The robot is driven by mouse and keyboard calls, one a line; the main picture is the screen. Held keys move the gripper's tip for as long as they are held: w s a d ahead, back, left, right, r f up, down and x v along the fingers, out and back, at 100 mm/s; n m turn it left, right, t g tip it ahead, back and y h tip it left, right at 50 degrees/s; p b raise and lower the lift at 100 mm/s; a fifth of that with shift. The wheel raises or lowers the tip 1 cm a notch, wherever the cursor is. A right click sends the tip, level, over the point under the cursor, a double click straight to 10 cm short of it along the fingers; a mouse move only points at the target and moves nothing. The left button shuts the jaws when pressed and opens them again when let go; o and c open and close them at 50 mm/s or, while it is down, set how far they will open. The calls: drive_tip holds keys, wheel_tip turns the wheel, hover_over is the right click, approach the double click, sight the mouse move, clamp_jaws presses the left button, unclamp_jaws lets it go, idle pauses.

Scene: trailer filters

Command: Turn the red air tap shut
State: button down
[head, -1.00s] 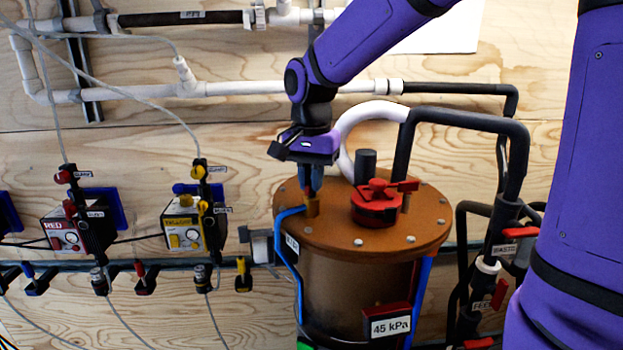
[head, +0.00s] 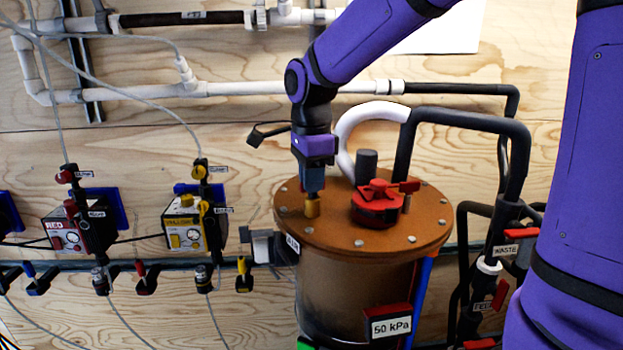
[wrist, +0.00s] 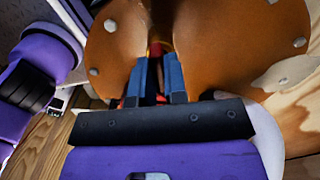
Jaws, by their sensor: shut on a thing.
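My gripper (head: 312,188) points down at the left part of the brown tank lid (head: 335,236), just above a small brass-coloured fitting (head: 312,206). In the wrist view, the two blue fingers of my gripper (wrist: 156,78) are closed around a small red part, which I take to be the red air tap (wrist: 155,48). Most of the tap is hidden between and behind the fingers. In the head view the fingers cover it. A dark label (head: 292,243), apparently reading AIR, sits at the lid's left edge.
A larger red valve (head: 376,205) stands on the lid right of my gripper, beside a black post (head: 366,165). A thick white and black hose (head: 460,122) arches behind. The tank display (head: 390,326) reads 50 kPa. Red and yellow units (head: 183,232) hang on the wall left.

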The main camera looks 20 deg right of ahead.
drive_tip(key=shift+m, duration=0.8)
drive_tip(key=c, duration=1.2)
unclamp_jaws()
drive_tip(key=shift+o, duration=0.2)
drive_tip(key=shift+r, duration=0.1)
wheel_tip(320, 180, up, 11)
drive_tip(key=shift+f, duration=0.2)
drive_tip(key=s+d+f+n+t, duration=0.2)
drive_tip(key=s+d+f+n, duration=0.1)
drive_tip(key=s+n, duration=0.7)
drive_tip(key=s+d+f+n+t, duration=0.3)
drive_tip(key=s+d+n, duration=0.1)
drive_tip(key=s+n, duration=0.6)
drive_tip(key=shift+s+d, duration=0.25)
drive_tip(key=shift+s, duration=0.35)
